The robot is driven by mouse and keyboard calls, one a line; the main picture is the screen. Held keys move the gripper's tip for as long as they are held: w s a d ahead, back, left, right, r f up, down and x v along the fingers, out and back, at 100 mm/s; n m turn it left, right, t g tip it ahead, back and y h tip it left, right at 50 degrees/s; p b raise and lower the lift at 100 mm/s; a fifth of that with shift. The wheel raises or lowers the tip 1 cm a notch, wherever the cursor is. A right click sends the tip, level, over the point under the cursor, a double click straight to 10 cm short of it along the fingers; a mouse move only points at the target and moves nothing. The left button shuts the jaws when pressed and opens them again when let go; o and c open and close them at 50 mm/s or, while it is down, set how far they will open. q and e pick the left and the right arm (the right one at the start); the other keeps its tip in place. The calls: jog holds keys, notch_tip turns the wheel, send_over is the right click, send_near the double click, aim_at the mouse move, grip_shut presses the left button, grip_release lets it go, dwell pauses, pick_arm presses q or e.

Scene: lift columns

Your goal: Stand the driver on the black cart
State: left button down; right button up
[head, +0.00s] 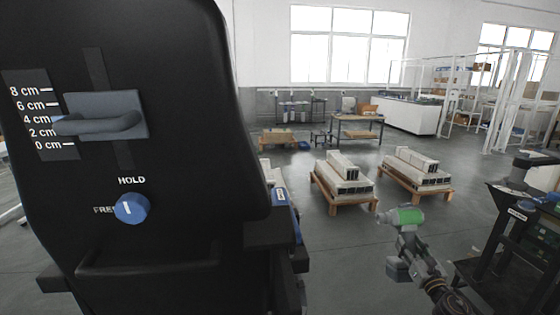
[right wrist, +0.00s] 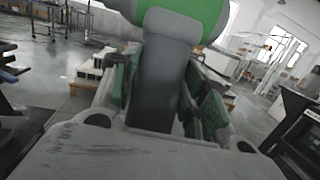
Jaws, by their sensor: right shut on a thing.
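The driver (head: 405,217) has a green and grey body and a grey handle with a wide grey base. My right gripper (head: 409,246) is shut on its handle and holds it up in the air, upright, body on top. In the right wrist view the driver's grey base (right wrist: 150,155) fills the foreground, with my right gripper's (right wrist: 165,95) fingers on both sides of the handle. The black cart (head: 512,199) stands at the right edge, right of the driver and apart from it. My left gripper is not in view.
A large black panel (head: 170,215) with a height scale, a grey handle (head: 105,118) and a blue knob (head: 132,208) blocks the left side. Pallets (head: 345,200) of long white goods stand behind the driver. Open grey floor (head: 340,255) lies between panel and driver.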

aim_at(412, 230)
jog(key=shift+d+r+m+h, duration=0.5)
jog(key=shift+d+r+h, duration=0.15)
jog(key=shift+d+h, duration=0.2)
jog(key=shift+s+r+h, duration=0.1)
jog(key=shift+r+h, duration=0.3)
jog(key=shift+h, duration=0.15)
jog(key=shift+r+m, duration=0.35)
jog(key=shift+m, duration=0.05)
jog(key=shift+s+a+r+m+h, duration=0.3)
jog(key=shift+a+r+h, duration=0.4)
jog(key=shift+r, duration=0.15)
jog(key=shift+s+a+r, duration=0.3)
jog(key=shift+a+r, duration=0.3)
jog(key=shift+a, duration=0.3)
jog(key=s+a+n+y+p, duration=0.1)
jog(key=s+a, duration=0.2)
jog(key=a, duration=0.3)
jog(key=s+a+f+y+p, duration=0.1)
jog(key=s+a, duration=0.2)
jog(key=a, duration=0.3)
jog(key=s+a+n+y+p, duration=0.1)
jog(key=s+a, duration=0.2)
jog(key=a, duration=0.4)
jog(key=s+a+f+p, duration=0.1)
jog(key=s+f+p, duration=0.1)
jog(key=f, duration=0.3)
jog(key=shift+s+a+y, duration=0.4)
jog(key=shift+s, duration=0.4)
